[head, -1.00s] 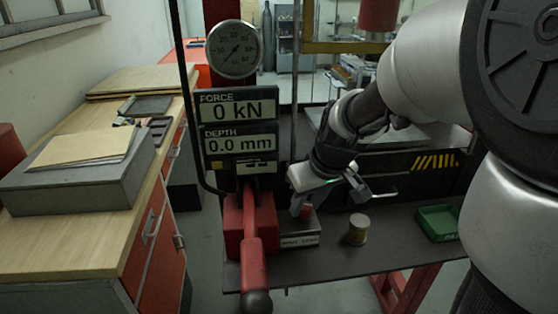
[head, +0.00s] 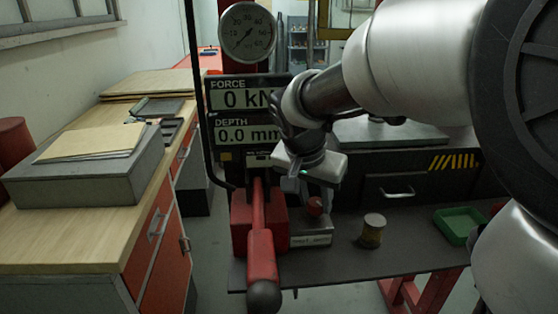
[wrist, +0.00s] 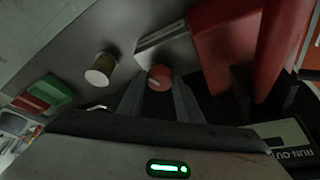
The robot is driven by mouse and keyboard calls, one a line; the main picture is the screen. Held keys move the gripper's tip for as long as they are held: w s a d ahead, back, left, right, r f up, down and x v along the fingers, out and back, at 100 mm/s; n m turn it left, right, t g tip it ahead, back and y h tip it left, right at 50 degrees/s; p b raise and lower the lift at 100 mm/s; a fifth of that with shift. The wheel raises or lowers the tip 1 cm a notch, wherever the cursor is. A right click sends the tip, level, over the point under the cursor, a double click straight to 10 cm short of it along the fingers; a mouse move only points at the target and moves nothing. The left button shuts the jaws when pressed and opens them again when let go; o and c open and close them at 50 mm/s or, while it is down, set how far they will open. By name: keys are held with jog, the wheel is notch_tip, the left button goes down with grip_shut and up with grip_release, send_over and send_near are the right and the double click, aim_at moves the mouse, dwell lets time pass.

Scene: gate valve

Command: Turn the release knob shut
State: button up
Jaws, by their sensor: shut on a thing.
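The release knob (wrist: 160,77) is a small red round knob with a pale line across its face. In the head view the knob (head: 315,206) stands on a grey block beside the red press base. My gripper (wrist: 159,88) has one finger on each side of the knob and is shut on it. In the head view the gripper body is above and behind the knob, and its fingers are hard to make out.
A red pump lever (head: 262,255) with a black end sticks out left of the knob. A brass-coloured spool (head: 373,230) and a green tray (head: 460,225) stand to the right. The gauge (head: 247,32) and display (head: 240,97) read zero. A wooden bench (head: 80,240) is at left.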

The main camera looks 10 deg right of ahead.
jog(key=shift+w+a+m+g+h+b, duration=0.1)
jog(key=shift+m+g+h+b, duration=0.15)
jog(key=shift+m+b, duration=0.5)
jog(key=shift+a+m+g+h+b, duration=0.15)
jog(key=shift+m+g+b, duration=0.15)
jog(key=shift+m, duration=0.85)
jog(key=shift+d, duration=0.1)
jog(key=o, duration=1)
jog(key=shift+o, duration=0.2)
jog(key=p+v, duration=0.3)
jog(key=v, duration=1.4)
jog(key=shift+r, duration=0.2)
jog(key=shift+w, duration=0.1)
